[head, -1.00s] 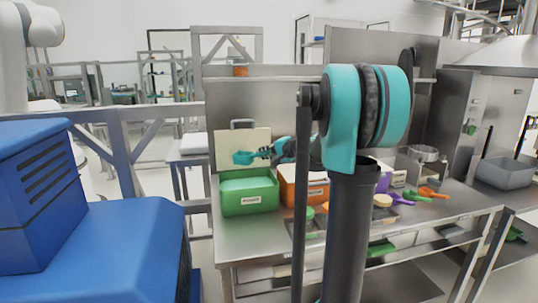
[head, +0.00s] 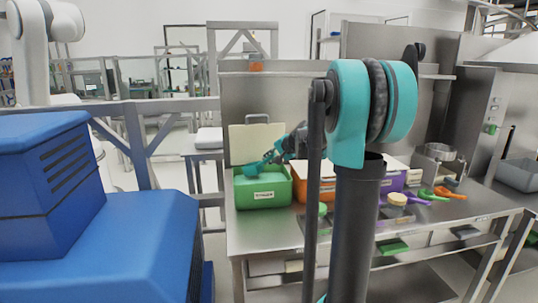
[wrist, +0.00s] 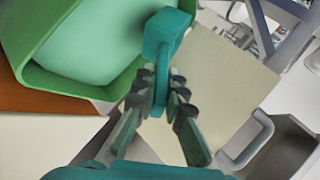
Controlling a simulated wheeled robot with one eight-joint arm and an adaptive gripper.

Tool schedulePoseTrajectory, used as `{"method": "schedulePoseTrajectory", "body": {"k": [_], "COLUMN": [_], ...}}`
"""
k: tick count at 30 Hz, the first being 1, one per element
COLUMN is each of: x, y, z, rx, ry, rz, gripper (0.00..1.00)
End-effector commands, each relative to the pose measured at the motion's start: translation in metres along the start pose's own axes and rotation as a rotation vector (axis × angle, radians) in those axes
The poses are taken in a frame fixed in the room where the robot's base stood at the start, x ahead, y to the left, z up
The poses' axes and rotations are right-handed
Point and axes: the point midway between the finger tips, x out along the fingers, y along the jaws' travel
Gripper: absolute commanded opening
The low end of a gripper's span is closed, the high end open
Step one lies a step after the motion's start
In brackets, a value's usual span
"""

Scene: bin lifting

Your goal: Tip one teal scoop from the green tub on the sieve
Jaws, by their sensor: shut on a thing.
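My gripper (wrist: 158,88) is shut on the handle of the teal scoop (wrist: 166,38). In the head view, my gripper (head: 279,153) is above the green tub (head: 262,198), with the teal scoop (head: 253,170) at the tub's opening. The tub is open, has a white label and holds pale green material. In the wrist view, the scoop overlaps the rim of the green tub (wrist: 32,72); whether it touches the material, and what it holds, I cannot tell.
An orange tub (head: 328,192) stands just right of the green one, and a purple tub (head: 391,183) further right, partly behind my arm. Coloured scoops, including an orange one (head: 449,193), lie on the right. A pale lid (head: 250,143) stands upright behind the green tub.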

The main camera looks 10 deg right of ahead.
Motion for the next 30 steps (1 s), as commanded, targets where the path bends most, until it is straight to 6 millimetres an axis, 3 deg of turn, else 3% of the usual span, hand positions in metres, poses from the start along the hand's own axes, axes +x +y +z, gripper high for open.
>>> {"method": "schedulePoseTrajectory", "body": {"k": [21, 30], "x": [0.034, 0.041], "y": [0.044, 0.053], "z": [0.014, 0.017], "rx": [0.0, 0.0], "ry": [0.0, 0.0], "rz": [0.0, -0.001], "gripper": [0.0, 0.0]}}
